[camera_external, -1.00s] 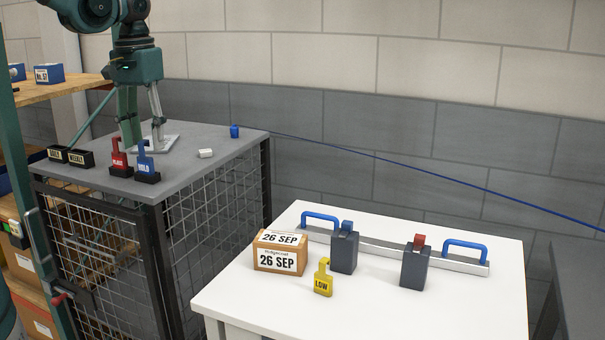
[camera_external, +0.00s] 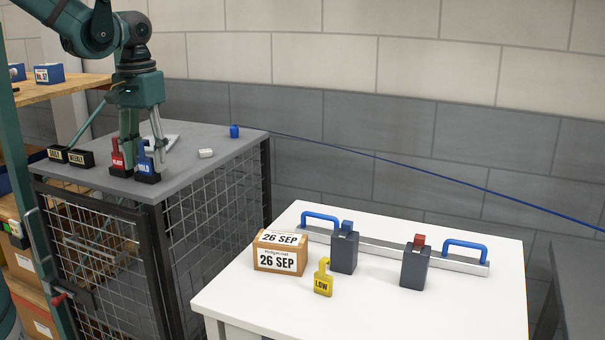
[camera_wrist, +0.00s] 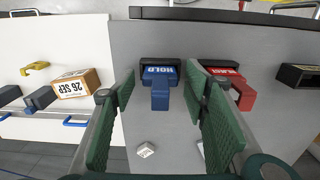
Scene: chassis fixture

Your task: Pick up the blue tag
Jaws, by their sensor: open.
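The blue tag (camera_external: 145,158), lettered HOLD, stands upright in a black holder near the front edge of the grey cabinet top. In the wrist view the blue tag (camera_wrist: 160,90) lies between my two green fingers. My gripper (camera_external: 143,145) is open, with its fingers down around the tag in the outside view. In the wrist view my gripper (camera_wrist: 160,95) shows a gap on each side of the tag, clearer on the left. The red tag (camera_external: 118,155) stands in its own holder just left of the blue one, and in the wrist view it (camera_wrist: 242,92) is close to the right finger.
Black label boxes (camera_external: 79,158) stand left of the tags. A small white block (camera_external: 206,153) and a blue item (camera_external: 234,131) lie farther back on the cabinet. The white table (camera_external: 380,300) holds a date box (camera_external: 279,259), a yellow tag (camera_external: 323,280) and dark blocks.

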